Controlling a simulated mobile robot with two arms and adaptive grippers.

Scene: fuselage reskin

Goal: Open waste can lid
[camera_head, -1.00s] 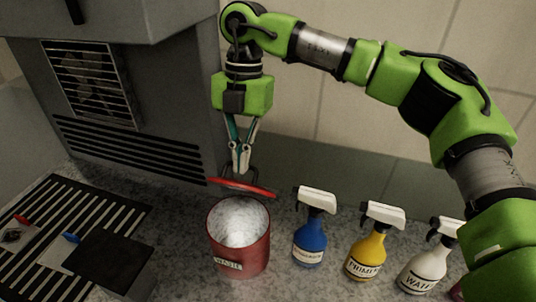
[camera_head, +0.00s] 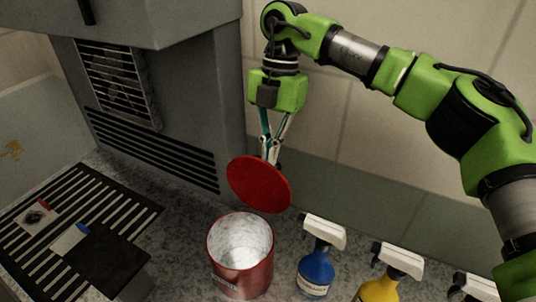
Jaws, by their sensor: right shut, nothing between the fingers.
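The red waste can (camera_head: 241,278) stands upright on the speckled counter, and its pale, empty-looking inside shows through the open mouth. Its round red lid (camera_head: 258,184) stands tilted up behind and above the mouth, its broad face toward me, clear of most of the opening. My right gripper (camera_head: 269,153) points down at the lid's upper edge. Its fingers are shut with nothing between them, and the tips are close to or partly behind the lid; I cannot tell whether they touch it. My left gripper is not in view.
A blue spray bottle (camera_head: 316,270), a yellow one (camera_head: 378,290) and a partly cut-off third (camera_head: 474,287) stand right of the can. A grey vented machine (camera_head: 180,100) stands behind left. A slotted black grate (camera_head: 75,225) with small items lies at left.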

